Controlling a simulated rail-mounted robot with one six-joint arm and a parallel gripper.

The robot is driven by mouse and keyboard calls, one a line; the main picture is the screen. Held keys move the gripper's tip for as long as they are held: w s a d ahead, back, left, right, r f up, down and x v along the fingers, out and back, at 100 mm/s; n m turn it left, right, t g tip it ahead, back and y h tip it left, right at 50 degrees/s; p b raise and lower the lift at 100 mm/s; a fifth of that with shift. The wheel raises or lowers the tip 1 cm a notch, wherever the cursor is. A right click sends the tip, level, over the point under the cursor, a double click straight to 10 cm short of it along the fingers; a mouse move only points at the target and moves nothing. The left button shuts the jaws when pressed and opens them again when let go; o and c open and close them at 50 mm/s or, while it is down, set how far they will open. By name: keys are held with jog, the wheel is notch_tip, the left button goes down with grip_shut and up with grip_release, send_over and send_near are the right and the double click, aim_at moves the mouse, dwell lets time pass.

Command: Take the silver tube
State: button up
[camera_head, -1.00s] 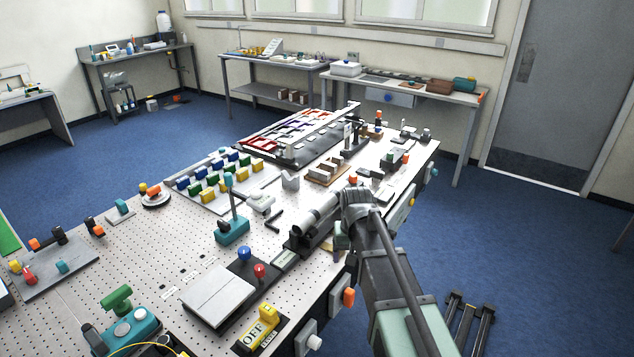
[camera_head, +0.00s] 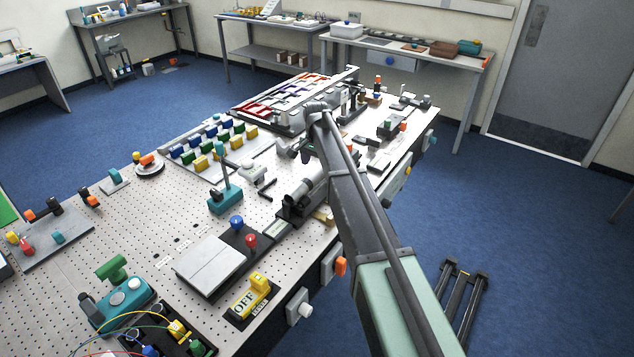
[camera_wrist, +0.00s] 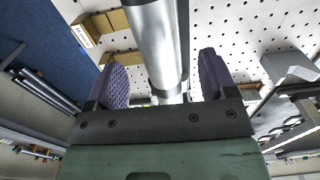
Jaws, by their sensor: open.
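The silver tube (camera_head: 306,187) lies in a dark holder near the right side of the perforated table in the head view. In the wrist view the tube (camera_wrist: 158,38) runs from the top edge down between the two purple-padded fingers. My gripper (camera_wrist: 164,68) is open, with clear gaps between each finger and the tube in the picture. I cannot tell how far the tube is from the fingers in depth. In the head view my gripper (camera_head: 293,151) is beyond the tube, partly hidden by the arm.
A teal stand (camera_head: 225,196) is left of the tube. A tray of coloured blocks (camera_head: 215,155) is farther back. Red and blue knobs (camera_head: 244,230) and a yellow OFF switch (camera_head: 255,290) are nearer. Bare perforated table (camera_head: 130,220) is at the left.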

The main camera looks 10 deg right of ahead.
aim_at(317, 169)
notch_tip(317, 169, down, 5)
jog(key=b, duration=0.5)
jog(key=shift+d+f, duration=0.1)
jog(key=shift+f, duration=0.1)
jog(key=shift+r, duration=0.3)
jog(key=c, duration=1.3)
notch_tip(317, 169, up, 20)
jog(key=p, duration=2)
